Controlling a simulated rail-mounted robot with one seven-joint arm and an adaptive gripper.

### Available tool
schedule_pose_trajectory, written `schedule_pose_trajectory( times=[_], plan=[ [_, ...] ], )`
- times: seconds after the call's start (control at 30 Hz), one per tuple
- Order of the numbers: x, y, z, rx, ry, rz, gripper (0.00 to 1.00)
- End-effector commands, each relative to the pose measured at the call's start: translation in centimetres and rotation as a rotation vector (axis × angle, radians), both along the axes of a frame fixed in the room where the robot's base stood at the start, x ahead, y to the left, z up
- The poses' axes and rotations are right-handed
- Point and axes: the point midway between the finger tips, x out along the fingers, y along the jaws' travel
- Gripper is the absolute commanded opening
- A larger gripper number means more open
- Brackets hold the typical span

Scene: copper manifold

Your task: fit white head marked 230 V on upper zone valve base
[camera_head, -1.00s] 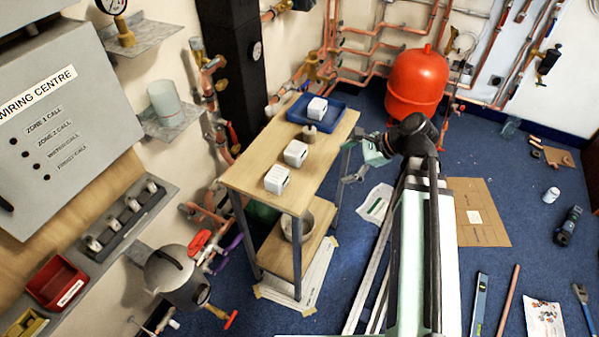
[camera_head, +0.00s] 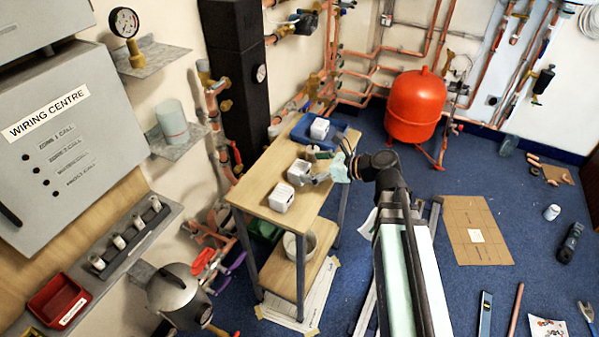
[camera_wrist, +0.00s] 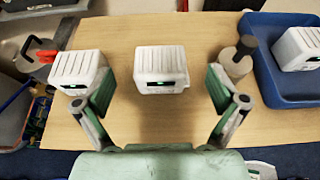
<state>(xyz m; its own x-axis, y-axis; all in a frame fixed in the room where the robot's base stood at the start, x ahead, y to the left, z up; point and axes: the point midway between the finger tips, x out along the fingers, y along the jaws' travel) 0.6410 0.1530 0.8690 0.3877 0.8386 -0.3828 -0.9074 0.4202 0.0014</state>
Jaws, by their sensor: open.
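Two white heads stand on the wooden table top: the nearer one (camera_head: 281,197) and the middle one (camera_head: 299,171). A third white head (camera_head: 319,128) sits in the blue tray. My gripper (camera_head: 317,167) is open and empty over the table beside the middle head. In the wrist view my gripper (camera_wrist: 160,108) has its fingers spread, with the middle head (camera_wrist: 161,70) just beyond and between them. The nearer head (camera_wrist: 79,72) is at the left finger, the tray one (camera_wrist: 297,48) at right. Their markings are too small to read. I cannot pick out the upper zone valve base.
The blue tray (camera_wrist: 268,72) stands at the table's far end. A grey cylinder with a dark knob (camera_wrist: 237,58) stands close by the right finger. Copper pipes (camera_head: 370,75) run along the back wall, beside a red vessel (camera_head: 415,105).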

Motion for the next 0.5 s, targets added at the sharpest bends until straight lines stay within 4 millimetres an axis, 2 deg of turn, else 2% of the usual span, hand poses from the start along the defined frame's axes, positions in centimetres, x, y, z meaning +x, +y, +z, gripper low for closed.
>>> schedule_pose_trajectory(
  times=[0.1,0.37,0.5],
  plan=[
    [0.6,1.2,-0.5,0.0,0.0,0.001,0.96],
    [1.0,2.1,-1.0,0.0,0.0,0.001,0.96],
    [1.6,3.3,-1.8,-0.001,0.0,0.002,0.96]
  ],
)
